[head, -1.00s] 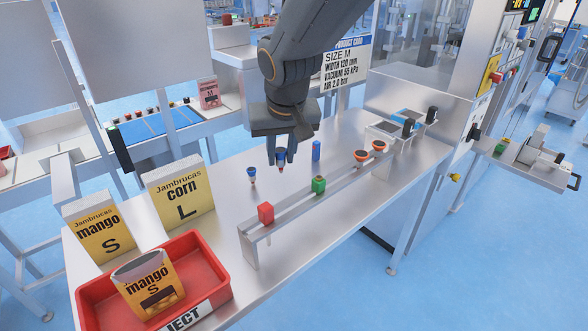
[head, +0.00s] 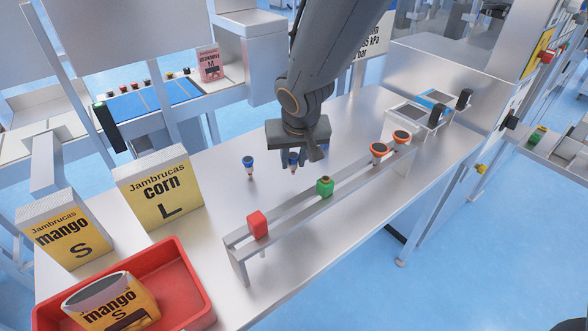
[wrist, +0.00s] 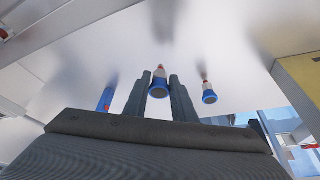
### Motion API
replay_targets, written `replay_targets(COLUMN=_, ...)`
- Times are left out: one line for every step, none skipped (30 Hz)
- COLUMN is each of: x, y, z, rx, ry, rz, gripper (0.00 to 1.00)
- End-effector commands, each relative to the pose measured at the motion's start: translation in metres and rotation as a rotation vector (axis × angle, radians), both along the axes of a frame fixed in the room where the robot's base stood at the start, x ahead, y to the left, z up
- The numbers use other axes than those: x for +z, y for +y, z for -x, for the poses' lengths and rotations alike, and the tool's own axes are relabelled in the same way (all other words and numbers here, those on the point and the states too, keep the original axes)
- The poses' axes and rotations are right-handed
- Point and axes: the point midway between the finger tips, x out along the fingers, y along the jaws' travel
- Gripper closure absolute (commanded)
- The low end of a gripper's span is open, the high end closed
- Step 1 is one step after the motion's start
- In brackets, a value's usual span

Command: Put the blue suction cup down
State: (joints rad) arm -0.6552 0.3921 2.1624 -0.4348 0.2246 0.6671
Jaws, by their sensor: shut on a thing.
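My gripper (head: 292,163) is shut on a blue suction cup (head: 293,157), low over the bare steel table (head: 215,212), behind the rail. In the wrist view the held cup (wrist: 158,82) sits between my two fingers (wrist: 160,95), blue end toward the camera and orange-red tip away. I cannot tell whether its tip touches the table. A second blue suction cup (head: 248,162) stands upright on the table, left of my gripper; it also shows right of the fingers in the wrist view (wrist: 209,95).
Pouches and a red tray (head: 190,270) are at left.

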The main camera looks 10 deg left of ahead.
Motion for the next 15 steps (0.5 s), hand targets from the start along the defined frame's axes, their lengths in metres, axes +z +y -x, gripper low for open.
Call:
replay_targets(x=-0.006, y=0.000, z=0.000, rx=0.001, ry=0.001, rz=0.001, gripper=0.98)
replay_targets(x=-0.010, y=-0.001, z=0.000, rx=0.000, ry=0.002, rz=0.001, gripper=0.98)
replay_targets(x=-0.016, y=-0.001, z=0.000, rx=0.002, ry=0.003, rz=0.002, gripper=0.98)
replay_targets(x=-0.020, y=-0.001, z=0.000, rx=0.000, ry=0.003, rz=0.001, gripper=0.98)
replay_targets(x=-0.025, y=-0.001, z=0.000, rx=0.001, ry=0.001, rz=0.002, gripper=0.98)
replay_targets(x=-0.030, y=-0.001, z=-0.001, rx=0.001, ry=0.002, rz=0.001, gripper=0.98)
replay_targets(x=-0.033, y=-0.001, z=-0.001, rx=0.000, ry=0.001, rz=0.002, gripper=0.98)
replay_targets(x=-0.036, y=-0.001, z=-0.001, rx=0.000, ry=0.001, rz=0.002, gripper=0.98)
replay_targets(x=-0.038, y=-0.001, z=-0.001, rx=-0.001, ry=0.001, rz=0.000, gripper=0.98)
replay_targets(x=-0.038, y=-0.001, z=-0.001, rx=0.000, ry=0.001, rz=0.000, gripper=0.98)
replay_targets(x=-0.039, y=-0.001, z=-0.001, rx=-0.001, ry=0.001, rz=0.000, gripper=0.98)
replay_targets(x=-0.038, y=-0.001, z=-0.001, rx=-0.001, ry=0.000, rz=0.000, gripper=0.98)
replay_targets(x=-0.038, y=-0.001, z=-0.001, rx=-0.002, ry=0.000, rz=-0.001, gripper=0.98)
replay_targets(x=-0.038, y=-0.001, z=-0.001, rx=-0.002, ry=0.000, rz=-0.001, gripper=0.98)
replay_targets(x=-0.038, y=-0.001, z=-0.001, rx=-0.002, ry=0.000, rz=-0.001, gripper=0.98)
